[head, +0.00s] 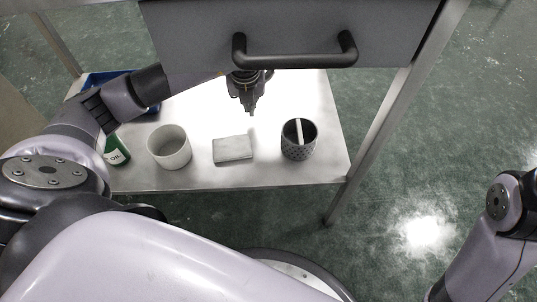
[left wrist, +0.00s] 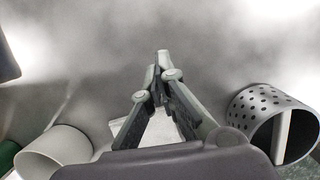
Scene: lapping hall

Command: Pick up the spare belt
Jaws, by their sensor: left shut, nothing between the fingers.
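I cannot make out a spare belt in either view. My left gripper (head: 250,110) points down over the bright shelf (head: 318,100), behind a grey block (head: 233,149) and a perforated cup (head: 291,150). Its fingers are shut and empty; they also show in the left wrist view (left wrist: 163,62), where they partly hide the block (left wrist: 160,131). The perforated cup holds a pale upright strip and also shows at the right of the left wrist view (left wrist: 258,108). My right arm shows at the right edge of the head view; its gripper is out of frame.
A white cup (head: 169,148) and a green oil bottle (head: 117,152) stand left of the block. A blue tray (head: 98,79) lies farther back, partly hidden by my arm. A grey drawer front with a dark handle (head: 295,60) overhangs the shelf. A metal leg (head: 385,115) stands at right.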

